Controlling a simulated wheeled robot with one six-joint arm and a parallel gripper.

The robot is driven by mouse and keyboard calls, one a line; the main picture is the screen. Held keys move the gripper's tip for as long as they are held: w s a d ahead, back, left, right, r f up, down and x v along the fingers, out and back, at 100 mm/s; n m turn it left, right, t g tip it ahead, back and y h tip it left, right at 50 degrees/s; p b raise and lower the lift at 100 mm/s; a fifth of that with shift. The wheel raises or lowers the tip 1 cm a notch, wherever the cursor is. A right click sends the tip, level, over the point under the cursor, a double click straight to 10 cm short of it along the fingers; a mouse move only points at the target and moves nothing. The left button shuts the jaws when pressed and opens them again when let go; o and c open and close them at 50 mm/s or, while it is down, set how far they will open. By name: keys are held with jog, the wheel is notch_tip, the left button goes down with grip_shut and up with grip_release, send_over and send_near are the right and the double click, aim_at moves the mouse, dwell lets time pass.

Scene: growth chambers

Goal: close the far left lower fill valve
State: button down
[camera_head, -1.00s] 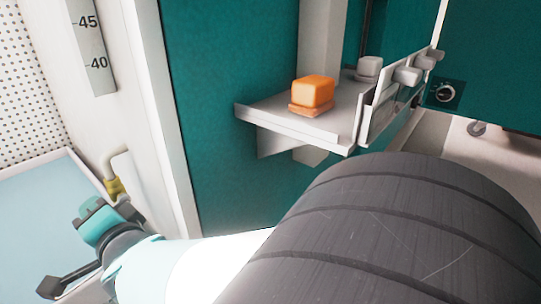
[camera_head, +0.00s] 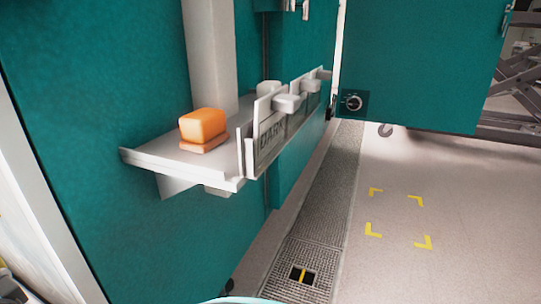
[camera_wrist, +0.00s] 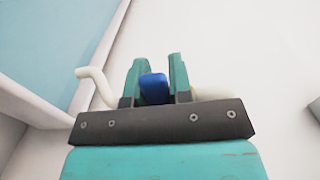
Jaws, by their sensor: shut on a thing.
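In the wrist view, my gripper (camera_wrist: 158,62) has its two teal fingers closed around a blue valve handle (camera_wrist: 153,90). A cream pipe (camera_wrist: 92,84) bends out to the left behind the fingers and shows again to their right. The valve's body is hidden behind the gripper, so I cannot tell how far the handle is turned. The gripper and the valve are outside the head view.
A bracket shelf (camera_head: 165,163) with an orange block (camera_head: 203,124) juts from the teal wall. A control dial (camera_head: 352,103) sits on a teal cabinet. A floor grate (camera_head: 322,215) and open floor with yellow corner marks (camera_head: 375,230) lie to the right.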

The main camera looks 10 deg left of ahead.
jog(key=shift+r, duration=0.1)
jog(key=c, duration=1)
grip_release()
jog(key=d+p, duration=0.1)
jog(key=d, duration=0.1)
jog(key=d+p, duration=0.1)
jog(key=d, duration=0.2)
jog(key=s+d+p, duration=0.1)
jog(key=d, duration=0.1)
jog(key=shift+d+p, duration=0.2)
jog(key=shift+p, duration=0.2)
